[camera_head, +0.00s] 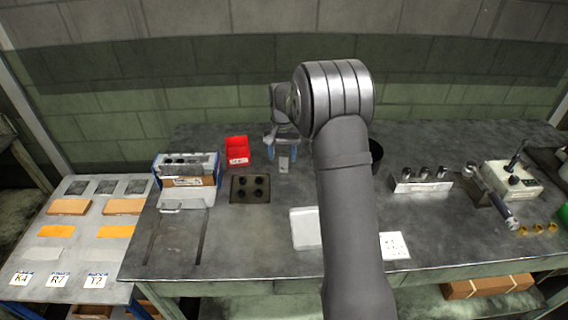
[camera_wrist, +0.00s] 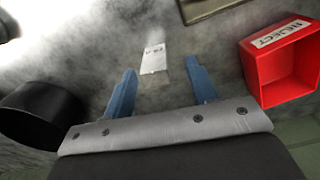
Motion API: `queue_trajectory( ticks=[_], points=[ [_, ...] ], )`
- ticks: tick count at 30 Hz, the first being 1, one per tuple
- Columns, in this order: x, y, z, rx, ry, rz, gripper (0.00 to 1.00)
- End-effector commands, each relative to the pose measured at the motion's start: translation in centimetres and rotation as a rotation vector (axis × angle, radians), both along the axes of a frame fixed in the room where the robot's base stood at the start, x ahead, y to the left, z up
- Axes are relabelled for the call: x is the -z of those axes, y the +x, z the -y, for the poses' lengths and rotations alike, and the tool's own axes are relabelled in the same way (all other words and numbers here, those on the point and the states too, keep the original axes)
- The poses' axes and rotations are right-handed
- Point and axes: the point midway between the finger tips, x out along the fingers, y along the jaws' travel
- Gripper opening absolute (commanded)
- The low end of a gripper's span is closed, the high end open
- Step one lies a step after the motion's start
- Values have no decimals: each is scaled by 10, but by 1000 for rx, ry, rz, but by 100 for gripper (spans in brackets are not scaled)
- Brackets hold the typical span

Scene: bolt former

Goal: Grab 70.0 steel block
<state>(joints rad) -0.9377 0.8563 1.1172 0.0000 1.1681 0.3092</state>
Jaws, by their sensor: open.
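A small pale grey block or plate with a printed label (camera_wrist: 153,59) lies on the grey table in the wrist view. The print is too small to read surely, so I cannot tell if it says 70.0. It also shows in the head view as a small light piece (camera_head: 284,164). My gripper (camera_wrist: 161,72) is open, with its two blue fingers apart and nothing between them. In the wrist view the labelled piece appears just beyond and between the fingertips. In the head view my gripper (camera_head: 284,153) is over the back middle of the table, just behind the piece.
A red REJECT bin (camera_wrist: 272,76) stands on one side of my gripper and a black round container (camera_wrist: 42,112) on the other. A dark plate with round holes (camera_head: 236,198) lies nearby. A white tray (camera_head: 305,228) and a block with metal cylinders (camera_head: 421,186) lie farther right.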

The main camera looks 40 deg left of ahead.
Motion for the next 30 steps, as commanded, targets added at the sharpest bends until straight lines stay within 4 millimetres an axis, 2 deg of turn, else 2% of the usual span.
queue_trajectory(
  ticks=[6,9,15,16,24,30],
  points=[
    [33,3,4,0,-3,-2,53],
    [43,3,4,0,-1,0,53],
    [44,3,4,0,-1,1,53],
    [44,3,4,0,-1,1,51],
    [44,3,4,1,0,1,0],
    [43,4,4,1,1,2,0]
  ],
)
